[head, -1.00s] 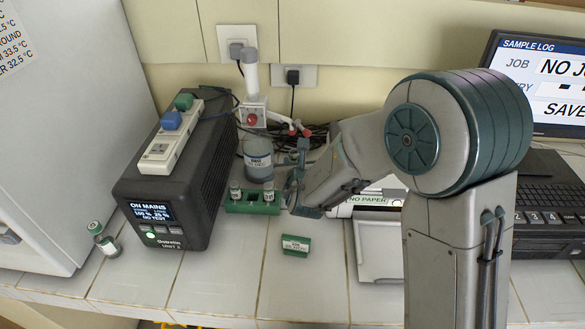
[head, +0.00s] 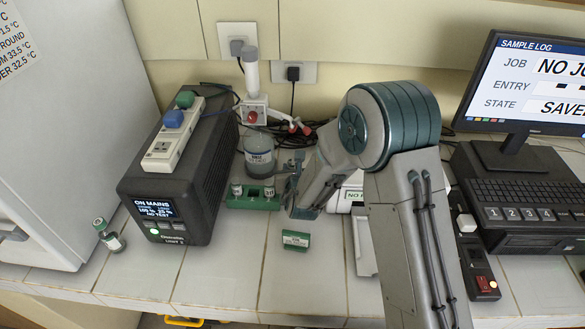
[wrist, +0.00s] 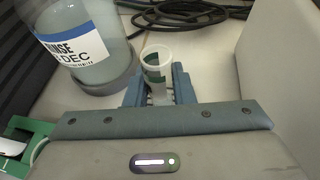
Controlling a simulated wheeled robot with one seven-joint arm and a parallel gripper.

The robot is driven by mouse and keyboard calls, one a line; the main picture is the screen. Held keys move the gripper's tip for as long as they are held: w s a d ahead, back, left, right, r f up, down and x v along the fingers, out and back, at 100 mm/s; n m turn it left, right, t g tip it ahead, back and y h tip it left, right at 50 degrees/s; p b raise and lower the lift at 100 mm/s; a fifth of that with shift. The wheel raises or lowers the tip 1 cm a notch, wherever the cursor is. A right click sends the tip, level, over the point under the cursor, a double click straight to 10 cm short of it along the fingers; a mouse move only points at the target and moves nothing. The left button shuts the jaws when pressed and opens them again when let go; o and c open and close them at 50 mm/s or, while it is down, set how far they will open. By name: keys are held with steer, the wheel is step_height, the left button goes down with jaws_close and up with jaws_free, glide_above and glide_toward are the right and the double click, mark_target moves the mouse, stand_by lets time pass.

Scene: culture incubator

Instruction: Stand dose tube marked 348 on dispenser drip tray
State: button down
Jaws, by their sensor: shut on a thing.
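My gripper (head: 296,192) is just right of the green rack in the head view. In the wrist view my gripper (wrist: 159,92) is shut on a small pale tube (wrist: 156,58) with a green band, held upright with its round top toward the camera. Its number cannot be read. The dispenser bottle (head: 260,162) stands behind the rack. In the wrist view the bottle (wrist: 85,48), labelled RINSE, is left of the held tube, in a round grey base (wrist: 117,82). I cannot tell whether this base is the drip tray.
The green rack (head: 262,204) holds two capped tubes. A green block (head: 296,240) lies in front. Cables lie behind; a pale device stands right of the gripper.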

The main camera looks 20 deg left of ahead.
steer(key=shift+f+b, duration=0.2)
steer(key=shift+b, duration=0.2)
steer(key=c, duration=1.2)
jaws_free()
steer(key=shift+c, duration=0.2)
steer(key=shift+r, duration=0.1)
steer(key=shift+r+p, duration=0.25)
steer(key=shift+p, duration=0.2)
steer(key=b+v, duration=0.2)
steer(key=v, duration=1)
steer(key=shift+f, duration=0.15)
